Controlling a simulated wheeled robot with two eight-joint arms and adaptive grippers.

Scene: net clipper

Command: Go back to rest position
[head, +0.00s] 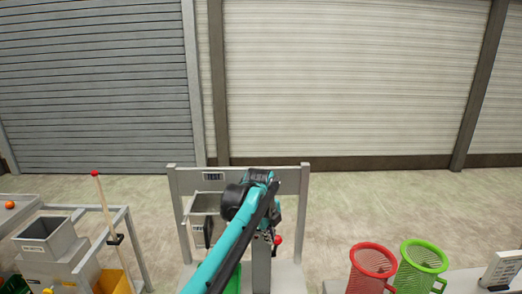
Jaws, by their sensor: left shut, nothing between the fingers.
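My left arm, teal and black, reaches up from the bottom middle in the head view, in front of a grey frame (240,162) with a "TEST" label. My left gripper (267,236) is small and dark at the arm's far end, near a red knob (278,239). It is shut with nothing in it. I cannot tell whether it touches the knob. The arm hides part of the frame and the grey hopper (207,203) in it. My right gripper is not in view.
At left stand a grey hopper machine (45,232), a stick with a red tip (103,205) and a yellow bin (113,282). At right are a red mesh basket (371,270), a green mesh basket (420,268) and a white sign (502,268). Open floor lies behind, before roller shutters.

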